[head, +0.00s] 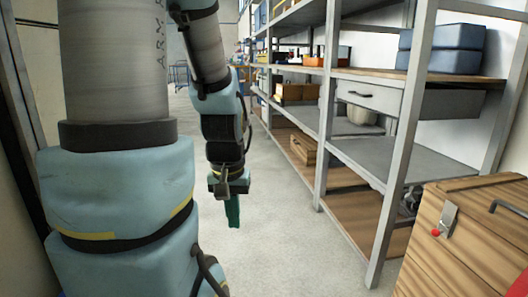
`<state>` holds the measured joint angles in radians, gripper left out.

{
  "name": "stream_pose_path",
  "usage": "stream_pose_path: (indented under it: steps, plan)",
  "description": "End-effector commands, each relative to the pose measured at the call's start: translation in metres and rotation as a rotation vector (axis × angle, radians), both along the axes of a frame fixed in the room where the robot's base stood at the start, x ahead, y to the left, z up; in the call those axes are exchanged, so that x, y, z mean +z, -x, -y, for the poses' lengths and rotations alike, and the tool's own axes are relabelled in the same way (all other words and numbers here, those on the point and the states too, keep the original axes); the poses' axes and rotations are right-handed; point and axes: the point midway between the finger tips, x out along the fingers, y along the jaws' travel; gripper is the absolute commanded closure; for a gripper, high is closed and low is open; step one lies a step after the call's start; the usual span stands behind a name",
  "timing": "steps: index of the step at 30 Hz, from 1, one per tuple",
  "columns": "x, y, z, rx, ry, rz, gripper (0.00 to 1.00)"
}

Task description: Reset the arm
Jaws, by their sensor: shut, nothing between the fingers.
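My arm fills the left of the head view, with its large links close to the camera. My gripper (232,210) hangs from the far end of the arm, pointing down over the aisle floor. Its green fingers are together and hold nothing. It is clear of the shelves, with bare floor around it in the picture. Part of the arm's lower links is cut off by the bottom edge.
Grey metal shelving (328,110) runs along the right, with a drawer (368,95) and blue cases (445,48). A wooden chest (465,235) stands at the near right. The concrete floor (285,230) between is free. A dark post stands at the left edge.

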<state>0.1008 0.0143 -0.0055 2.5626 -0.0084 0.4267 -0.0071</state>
Motion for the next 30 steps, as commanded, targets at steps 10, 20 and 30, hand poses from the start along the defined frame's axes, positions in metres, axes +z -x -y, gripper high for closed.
stream_pose_path:
  steps: [10,20,30]
  plan:
    - [0.092,-0.001,0.001,-0.006,-0.002,0.000,1.00]
    - [0.194,-0.002,0.001,-0.008,-0.002,0.001,1.00]
    - [0.297,-0.002,0.001,-0.008,-0.002,0.001,1.00]
